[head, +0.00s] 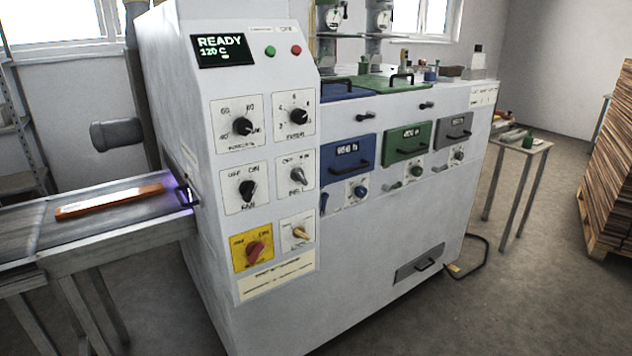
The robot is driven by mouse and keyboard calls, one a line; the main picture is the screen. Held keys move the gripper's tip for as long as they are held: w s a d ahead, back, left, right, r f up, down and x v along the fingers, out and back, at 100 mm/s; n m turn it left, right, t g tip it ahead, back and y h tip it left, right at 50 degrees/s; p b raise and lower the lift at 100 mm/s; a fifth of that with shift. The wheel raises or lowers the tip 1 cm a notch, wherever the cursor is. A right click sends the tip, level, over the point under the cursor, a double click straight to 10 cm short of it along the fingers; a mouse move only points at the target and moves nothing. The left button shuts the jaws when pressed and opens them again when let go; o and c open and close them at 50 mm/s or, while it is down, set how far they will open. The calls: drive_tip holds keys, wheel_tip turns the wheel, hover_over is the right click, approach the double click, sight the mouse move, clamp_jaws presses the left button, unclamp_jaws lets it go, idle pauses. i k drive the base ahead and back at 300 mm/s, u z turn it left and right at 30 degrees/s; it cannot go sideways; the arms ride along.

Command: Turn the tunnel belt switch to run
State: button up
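The white control panel (228,178) of the tunnel machine fills the left middle of the head view. A grey-handled rotary switch (299,175) sits in the middle row, right column; its blurred label may read OFF and RUN, and I cannot read its name or setting surely. Left of it is a black knob (248,189) on a plate that seems to read OFF, ON and FAN. Below are a red knob (256,249) on a yellow plate and a small cream-handled switch (301,232) with unreadable labels. None is clearly marked as the belt switch. My gripper is not in view.
Two black dials (242,126) top the panel under a display (222,50) reading READY 120 C. An orange-brown strip (110,201) lies on the conveyor (87,217) before the purple-lit tunnel opening. A side table (520,147) stands right. Floor is clear at the front right.

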sight(298, 175)
drive_tip(key=z, duration=0.2)
drive_tip(key=k, duration=1.1)
drive_tip(key=u, duration=1.5)
drive_tip(key=i, duration=1)
drive_tip(key=u, duration=0.05)
